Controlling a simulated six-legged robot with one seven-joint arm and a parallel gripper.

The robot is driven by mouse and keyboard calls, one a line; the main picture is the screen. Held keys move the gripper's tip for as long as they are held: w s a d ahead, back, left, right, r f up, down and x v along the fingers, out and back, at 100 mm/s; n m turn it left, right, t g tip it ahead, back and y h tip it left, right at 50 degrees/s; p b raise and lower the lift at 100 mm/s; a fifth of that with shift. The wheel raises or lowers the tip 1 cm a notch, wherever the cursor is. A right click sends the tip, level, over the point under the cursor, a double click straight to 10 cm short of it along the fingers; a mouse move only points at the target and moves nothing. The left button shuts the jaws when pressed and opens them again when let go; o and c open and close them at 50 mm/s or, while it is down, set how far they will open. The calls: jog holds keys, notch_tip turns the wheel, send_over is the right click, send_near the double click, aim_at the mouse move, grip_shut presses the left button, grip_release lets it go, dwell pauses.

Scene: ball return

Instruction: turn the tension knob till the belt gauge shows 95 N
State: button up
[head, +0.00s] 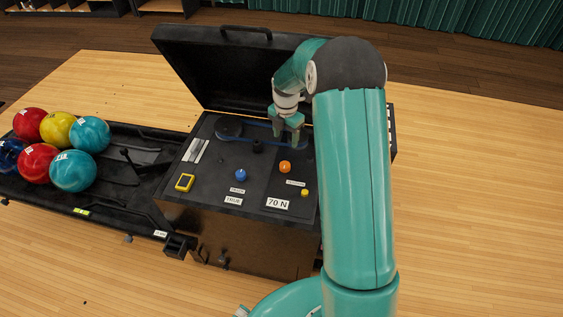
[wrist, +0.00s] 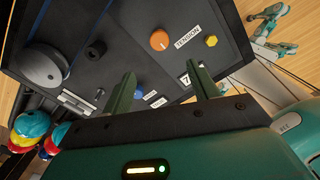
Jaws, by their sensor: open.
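The orange tension knob (head: 285,167) stands on the dark panel of the open machine box. In the wrist view the orange knob (wrist: 159,40) sits beside a white TENSION label (wrist: 188,37), beyond the fingertips. The belt gauge (head: 278,204) reads 70 N near the panel's front edge; in the wrist view it is mostly hidden behind a finger. The blue belt (head: 262,136) runs across the back of the panel. My gripper (head: 287,136) is open and empty over the back part of the panel, behind the orange knob and apart from it.
A blue knob (head: 241,175), a TRUE sign (head: 233,201), a yellow knob (head: 305,193) and a yellow device (head: 185,182) share the panel. The raised lid (head: 215,70) stands behind. Several balls rest on the rack (head: 115,190) at left. My arm covers the panel's right side.

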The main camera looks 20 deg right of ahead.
aim_at(285, 164)
notch_tip(285, 164, down, 14)
jog(key=shift+w+f, duration=0.1)
dwell(0.5)
jog(key=c, duration=1)
